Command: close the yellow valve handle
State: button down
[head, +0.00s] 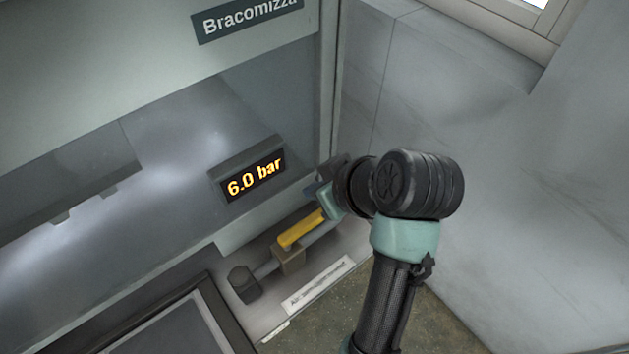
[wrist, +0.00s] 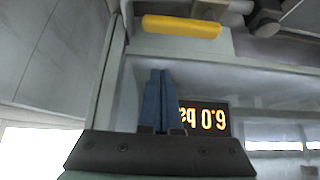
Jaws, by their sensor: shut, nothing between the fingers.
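The yellow valve handle (head: 302,229) sits on a pipe (head: 266,269) low in the machine, and appears to lie roughly in line with it. In the wrist view the handle (wrist: 180,26) shows as a yellow bar near the top. My gripper (head: 318,190) is at the right end of the handle in the head view, partly hidden by my own wrist. In the wrist view my gripper's blue fingers (wrist: 162,73) are together and empty, with a gap in the picture between their tips and the handle. Whether any part of the gripper touches the handle cannot be told.
A pressure display (head: 254,182) reading 6.0 bar is just above the handle. A white label (head: 318,284) lies below the pipe. The machine's side post (head: 329,90) stands close to my gripper. A grey wall (head: 520,200) is on the right.

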aim_at(314, 211)
jog(key=f, duration=0.2)
jog(key=f+p, duration=0.1)
jog(key=f, duration=0.3)
jog(key=shift+w+a, duration=0.2)
jog(key=shift+w, duration=0.15)
